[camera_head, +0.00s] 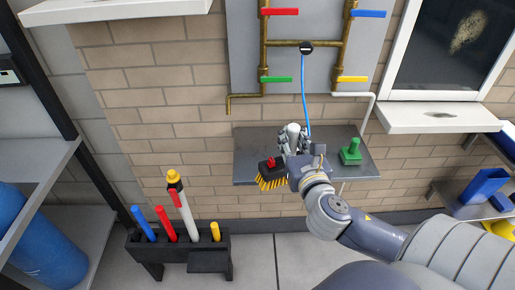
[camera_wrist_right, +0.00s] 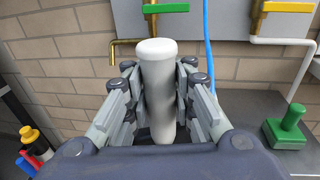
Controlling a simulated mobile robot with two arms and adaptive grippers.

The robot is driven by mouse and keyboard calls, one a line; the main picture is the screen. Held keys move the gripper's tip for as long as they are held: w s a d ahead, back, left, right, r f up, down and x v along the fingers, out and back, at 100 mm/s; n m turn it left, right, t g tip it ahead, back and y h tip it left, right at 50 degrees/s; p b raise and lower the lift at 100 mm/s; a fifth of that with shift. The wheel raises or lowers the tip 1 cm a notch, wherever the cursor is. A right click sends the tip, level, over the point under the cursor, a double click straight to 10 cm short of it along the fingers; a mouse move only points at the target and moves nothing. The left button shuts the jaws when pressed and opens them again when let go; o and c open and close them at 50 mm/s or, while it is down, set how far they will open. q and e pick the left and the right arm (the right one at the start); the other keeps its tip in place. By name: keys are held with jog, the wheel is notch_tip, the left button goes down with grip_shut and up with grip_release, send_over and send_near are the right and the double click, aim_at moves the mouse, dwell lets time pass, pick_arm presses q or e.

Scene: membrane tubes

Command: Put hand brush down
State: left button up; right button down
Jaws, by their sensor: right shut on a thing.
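My right gripper (camera_head: 293,143) is in front of the wall, over the grey shelf (camera_head: 250,142) in the head view. Its fingers are shut around a white, round-ended handle, which stands up between them in the right wrist view (camera_wrist_right: 158,85). The hand brush's dark head with a red part and yellow bristles (camera_head: 271,174) shows just left of my wrist, across the shelf's front edge in the picture. The join between handle and head is hidden by the gripper. I cannot tell whether the brush touches the shelf. My left gripper is not in view.
A green-handled block (camera_head: 351,153) stands on the shelf's right; it also shows in the right wrist view (camera_wrist_right: 286,128). A blue hose (camera_head: 304,95) hangs from the valve pipes behind the gripper. A black rack (camera_head: 180,248) with several coloured handles stands lower left.

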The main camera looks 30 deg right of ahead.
jog(key=w+f, duration=0.2)
jog(key=w, duration=0.6)
jog(key=w+f, duration=0.2)
jog(key=w, duration=0.5)
jog(key=shift+w+d+f+p, duration=0.25)
jog(key=shift+w+f+p, duration=0.05)
jog(key=shift+w, duration=0.1)
jog(key=c, duration=1.9)
grip_release()
jog(key=shift+f, duration=0.35)
jog(key=shift+c, duration=0.2)
jog(key=o, duration=0.6)
jog(key=shift+s+r, duration=0.1)
